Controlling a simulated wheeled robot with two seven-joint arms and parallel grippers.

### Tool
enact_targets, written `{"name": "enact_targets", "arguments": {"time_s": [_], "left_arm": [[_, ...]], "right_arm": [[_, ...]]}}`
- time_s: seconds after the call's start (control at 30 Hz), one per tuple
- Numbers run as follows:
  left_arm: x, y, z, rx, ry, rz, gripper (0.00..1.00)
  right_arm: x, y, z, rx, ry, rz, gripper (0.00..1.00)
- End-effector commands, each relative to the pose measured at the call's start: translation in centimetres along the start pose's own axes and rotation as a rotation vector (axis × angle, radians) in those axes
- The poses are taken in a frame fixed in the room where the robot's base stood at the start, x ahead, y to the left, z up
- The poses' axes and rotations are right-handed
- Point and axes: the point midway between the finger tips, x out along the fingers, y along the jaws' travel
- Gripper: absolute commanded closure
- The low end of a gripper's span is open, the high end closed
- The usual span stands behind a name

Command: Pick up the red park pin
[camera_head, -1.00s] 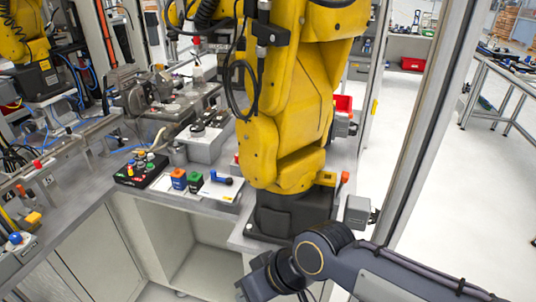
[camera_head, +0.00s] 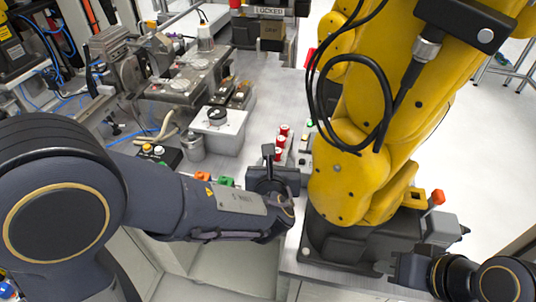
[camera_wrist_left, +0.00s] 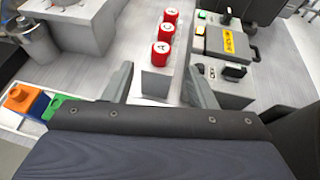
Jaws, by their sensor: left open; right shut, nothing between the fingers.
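Three red pins with white lettered tops stand in a row on a pale block (camera_wrist_left: 155,84). In the left wrist view they are the near pin (camera_wrist_left: 161,54), the middle pin (camera_wrist_left: 166,34) and the far pin (camera_wrist_left: 171,16). They also show in the head view (camera_head: 279,147), just beyond my left gripper (camera_head: 278,164). In the wrist view my left gripper (camera_wrist_left: 160,85) is open and empty, its fingers either side of the block's near end, short of the near pin. My right gripper (camera_head: 396,266) is shut and empty at lower right, far from the pins.
A big yellow robot arm (camera_head: 350,180) stands close right of the pins. A panel with a yellow label (camera_wrist_left: 228,42) sits right of the block. Orange (camera_wrist_left: 22,99) and green (camera_wrist_left: 52,107) blocks lie left. A metal canister (camera_head: 192,145) and white box (camera_head: 217,132) stand further left.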

Motion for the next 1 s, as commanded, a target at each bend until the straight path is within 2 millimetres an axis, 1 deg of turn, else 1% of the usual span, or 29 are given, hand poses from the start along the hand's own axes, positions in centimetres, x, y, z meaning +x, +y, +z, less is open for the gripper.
{"name": "enact_targets", "arguments": {"time_s": [0.07, 0.27, 0.5, 0.63, 0.83, 0.87, 1.0], "left_arm": [[0.8, -0.3, -0.1, 0.018, -0.003, -0.005, 0.49], [3.1, -0.2, -0.1, 0.015, -0.002, -0.004, 0.49], [6.6, -0.3, -0.2, 0.012, -0.002, -0.003, 0.49], [7.5, -0.3, -0.2, 0.010, -0.003, -0.004, 0.49], [7.5, -0.3, -0.2, 0.009, -0.003, -0.005, 0.49], [7.5, -0.3, -0.2, 0.009, -0.003, -0.005, 0.51], [7.5, -0.3, -0.2, 0.009, -0.003, -0.005, 0.70]], "right_arm": [[0.0, 0.0, 0.0, 0.000, 0.000, 0.000, 1.00], [-0.1, 0.0, 0.0, 0.000, 0.000, 0.000, 1.00], [-0.4, -0.2, -0.2, 0.000, 0.000, 0.000, 1.00], [-0.5, -0.2, -0.2, 0.000, 0.000, 0.000, 1.00], [-0.5, -0.2, -0.2, 0.000, 0.000, 0.000, 1.00], [-0.5, -0.2, -0.2, 0.000, 0.000, 0.000, 1.00], [-0.4, -0.2, -0.2, 0.000, 0.000, 0.000, 1.00]]}}
